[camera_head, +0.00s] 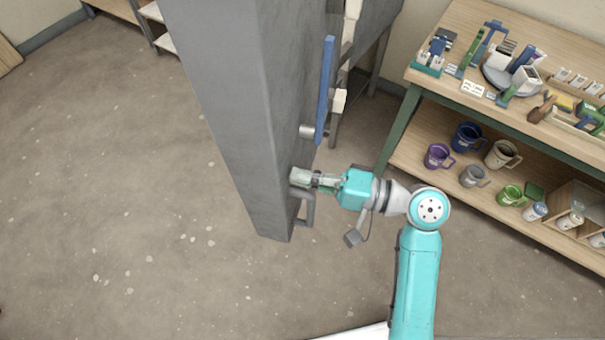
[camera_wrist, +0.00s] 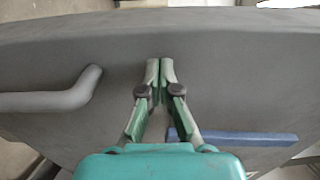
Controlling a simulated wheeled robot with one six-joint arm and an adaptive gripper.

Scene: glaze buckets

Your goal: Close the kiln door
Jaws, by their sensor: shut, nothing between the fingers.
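The kiln door (camera_head: 235,110) is a tall grey slab that stands swung out from the kiln body (camera_head: 376,18) at the top of the head view. A grey bar handle (camera_head: 309,207) is on its right face near the free edge, and a blue strip (camera_head: 326,90) is on the same side. My gripper (camera_head: 300,178) is shut and empty, with its fingertips at the door's face beside the handle. In the wrist view the closed fingertips (camera_wrist: 160,64) are against or very near the grey door face, with the handle (camera_wrist: 60,98) to the left and the blue strip (camera_wrist: 235,138) to the right.
A wooden workbench (camera_head: 450,95) with tools stands at the right. Its lower shelf (camera_head: 425,135) holds several mugs, among them a purple mug (camera_head: 438,156) and a green mug (camera_head: 511,195). The concrete floor (camera_head: 110,190) left of the door is clear.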

